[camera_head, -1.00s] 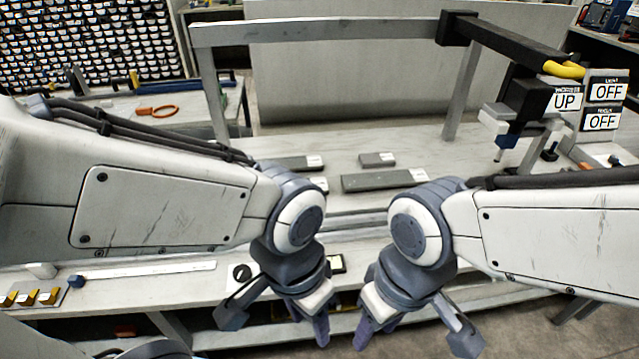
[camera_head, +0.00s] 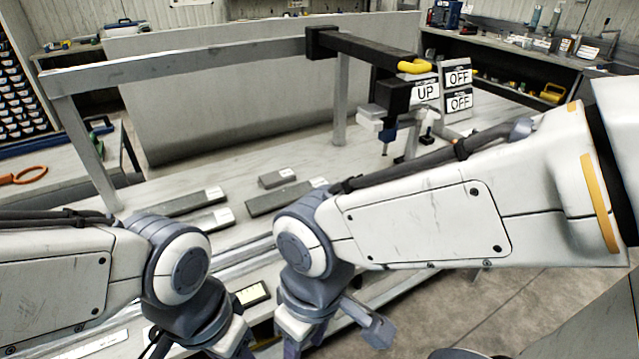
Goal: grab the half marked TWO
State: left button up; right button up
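Several flat grey bars lie on the pale bench beyond my grippers. A long one (camera_head: 182,205) with a white label is at the left, with another labelled bar (camera_head: 203,225) just in front of it. A short bar (camera_head: 278,179) lies at the back, and a longer bar (camera_head: 275,201) lies in front of it, partly hidden by my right arm. The label writing is too small to read, so I cannot tell which is marked TWO. My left gripper (camera_head: 238,346) and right gripper (camera_head: 292,346) are low at the front, apart from the bars. Their fingertips are cut off or unclear.
A grey frame rail (camera_head: 190,66) spans the bench, with a black arm and yellow handle (camera_head: 414,67) at its right end. A small dark-framed panel (camera_head: 252,294) lies between my wrists.

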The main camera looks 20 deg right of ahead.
aim_at(188, 202)
jog(key=i, duration=0.8)
jog(key=u, duration=0.8)
jog(key=i, duration=0.45)
jog(key=u, duration=0.55)
